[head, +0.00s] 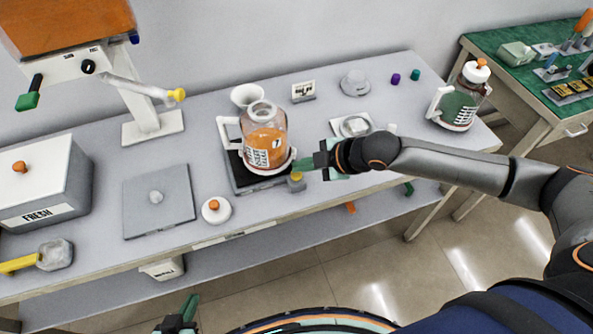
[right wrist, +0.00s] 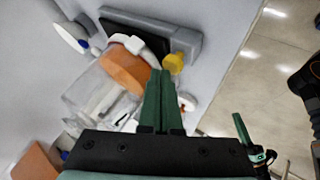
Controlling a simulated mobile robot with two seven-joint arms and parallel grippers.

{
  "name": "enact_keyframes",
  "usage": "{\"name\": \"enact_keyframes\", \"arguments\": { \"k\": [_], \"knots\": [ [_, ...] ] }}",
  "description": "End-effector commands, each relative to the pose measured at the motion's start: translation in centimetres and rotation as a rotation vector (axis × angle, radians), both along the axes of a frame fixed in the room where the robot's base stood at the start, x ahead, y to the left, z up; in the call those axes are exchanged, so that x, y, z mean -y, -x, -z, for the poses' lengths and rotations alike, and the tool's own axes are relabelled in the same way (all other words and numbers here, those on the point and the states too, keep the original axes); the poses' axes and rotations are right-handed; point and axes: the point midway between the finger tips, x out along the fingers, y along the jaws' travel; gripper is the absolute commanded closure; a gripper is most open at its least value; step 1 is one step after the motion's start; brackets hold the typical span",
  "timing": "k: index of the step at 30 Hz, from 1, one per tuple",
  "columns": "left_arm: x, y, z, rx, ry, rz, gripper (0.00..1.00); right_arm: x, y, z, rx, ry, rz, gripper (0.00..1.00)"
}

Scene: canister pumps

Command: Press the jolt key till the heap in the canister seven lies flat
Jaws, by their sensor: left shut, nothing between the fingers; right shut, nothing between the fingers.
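The canister seven (head: 265,145) is a clear jar with a white handle, a "7" label and orange contents. It stands on a dark, grey-edged base (head: 238,178). It also shows in the right wrist view (right wrist: 88,98), with its orange heap (right wrist: 126,70); whether the top is flat or sloped I cannot tell. The jolt key appears to be the yellow knob (head: 297,176) on a grey block at the base's front right corner, also in the right wrist view (right wrist: 173,63). My right gripper (head: 303,164) is shut, its tips close by the knob; contact is unclear. My left gripper (head: 188,308) is shut and empty, below the table's front edge.
An orange-knobbed lid (head: 216,209) and a grey plate (head: 159,202) lie to the left. A dispenser with an orange hopper (head: 68,22) stands back left. A green-filled canister (head: 460,100) stands at the right end.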

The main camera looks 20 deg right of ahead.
Motion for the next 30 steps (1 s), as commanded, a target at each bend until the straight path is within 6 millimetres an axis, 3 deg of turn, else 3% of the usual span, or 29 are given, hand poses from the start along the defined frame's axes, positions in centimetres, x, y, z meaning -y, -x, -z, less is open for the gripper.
{"name": "enact_keyframes", "arguments": {
  "k": [30],
  "knots": [
    [0.0,0.0,0.5,0.0,0.0,0.0,1.0,0.1,0.1,1.4,-0.004,0.002,0.001,1.0]
  ]
}}
